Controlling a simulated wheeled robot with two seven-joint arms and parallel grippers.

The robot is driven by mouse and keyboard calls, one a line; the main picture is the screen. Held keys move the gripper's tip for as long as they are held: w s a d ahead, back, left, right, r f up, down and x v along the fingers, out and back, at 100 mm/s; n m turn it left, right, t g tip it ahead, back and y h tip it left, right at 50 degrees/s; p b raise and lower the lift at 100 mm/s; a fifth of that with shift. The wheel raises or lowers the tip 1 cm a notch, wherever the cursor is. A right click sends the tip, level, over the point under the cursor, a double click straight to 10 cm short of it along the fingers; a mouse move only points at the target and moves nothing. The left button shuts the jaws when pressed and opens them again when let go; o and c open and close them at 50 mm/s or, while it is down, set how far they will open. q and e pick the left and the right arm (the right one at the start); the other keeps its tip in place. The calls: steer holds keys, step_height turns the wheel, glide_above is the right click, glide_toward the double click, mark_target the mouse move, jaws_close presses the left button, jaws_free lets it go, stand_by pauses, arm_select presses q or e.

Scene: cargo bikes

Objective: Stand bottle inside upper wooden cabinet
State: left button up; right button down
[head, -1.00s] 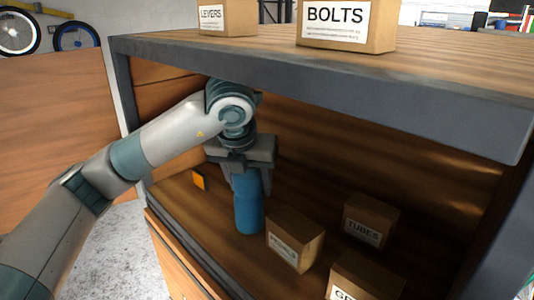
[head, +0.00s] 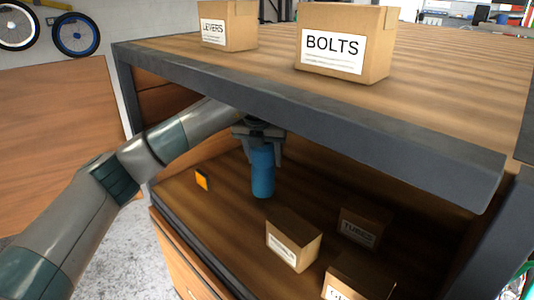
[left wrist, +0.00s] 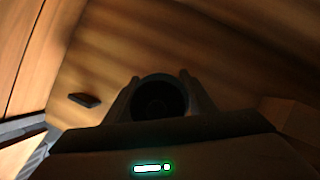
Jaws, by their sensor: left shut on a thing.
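A blue bottle (head: 263,175) is upright inside the open upper compartment of the wooden cabinet (head: 200,225). My left gripper (head: 262,152) is shut on the bottle's upper part, reaching in under the cabinet's top. I cannot tell whether the bottle's base touches the shelf. In the left wrist view the bottle's dark round top (left wrist: 160,97) shows between the fingers of the left gripper (left wrist: 160,90). My right gripper is not in view.
A box (head: 294,240), a TUBES box (head: 363,226) and another box (head: 358,280) stand right of the bottle. A small orange item (head: 202,180) lies left. BOLTS (head: 343,45) and LEVERS (head: 228,27) boxes stand on top. Shelf around the bottle is bare.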

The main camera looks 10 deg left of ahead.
arm_select(q)
steer(key=shift+w, duration=0.1)
steer(key=w, duration=0.1)
steer(key=w+f+p, duration=0.1)
steer(key=w, duration=0.1)
steer(key=shift+w+f+p, duration=0.2)
steer(key=shift+f+p, duration=0.05)
steer(key=shift+p, duration=0.05)
steer(key=shift+f, duration=0.15)
steer(key=o, duration=1.1)
steer(key=shift+c, duration=0.2)
steer(key=shift+r, duration=0.2)
